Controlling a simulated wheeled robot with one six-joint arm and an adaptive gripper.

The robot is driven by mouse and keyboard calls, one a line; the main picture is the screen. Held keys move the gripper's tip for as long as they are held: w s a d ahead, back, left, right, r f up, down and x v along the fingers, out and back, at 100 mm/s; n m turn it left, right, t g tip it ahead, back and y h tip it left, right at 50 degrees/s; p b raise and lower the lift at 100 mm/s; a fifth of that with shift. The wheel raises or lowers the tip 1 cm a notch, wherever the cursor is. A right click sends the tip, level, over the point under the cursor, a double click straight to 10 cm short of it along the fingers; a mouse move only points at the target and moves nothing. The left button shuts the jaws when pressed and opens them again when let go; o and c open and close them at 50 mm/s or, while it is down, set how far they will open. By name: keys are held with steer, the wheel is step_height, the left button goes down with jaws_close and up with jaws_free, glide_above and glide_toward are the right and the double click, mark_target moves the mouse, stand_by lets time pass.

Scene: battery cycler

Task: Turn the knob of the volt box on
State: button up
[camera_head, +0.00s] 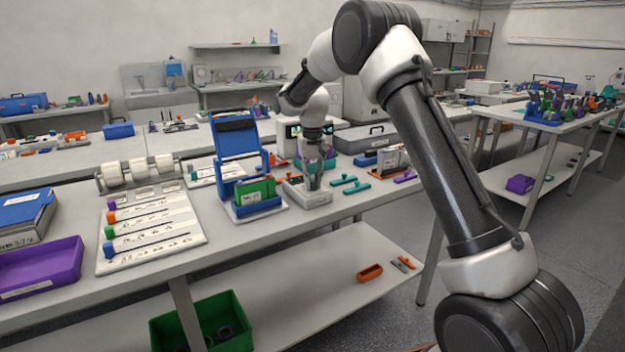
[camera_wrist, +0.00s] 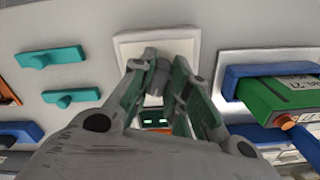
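The volt box appears to be the small pale box (camera_head: 308,194) on the bench, directly under my gripper. In the wrist view its pale top (camera_wrist: 128,46) shows behind my fingertips. A grey knob (camera_wrist: 156,80) seems to sit between the fingertips, largely hidden by them. My gripper (camera_head: 313,178) points down over the box; in the wrist view (camera_wrist: 160,72) its fingers converge closely and look shut on the knob. The knob's pointer and any markings are hidden, so its setting cannot be read.
A blue stand with a green block (camera_head: 255,190) is close left of the box; the block also shows in the wrist view (camera_wrist: 275,97). Teal handles (camera_head: 356,187) lie to the right. A white device with a lit display (camera_head: 291,131) stands behind.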

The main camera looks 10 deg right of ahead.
mark_target(312, 180)
steer(key=o, duration=0.3)
steer(key=shift+r, duration=0.1)
step_height(312, 180, up, 12)
steer(key=shift+f, duration=0.1)
stand_by(0.3)
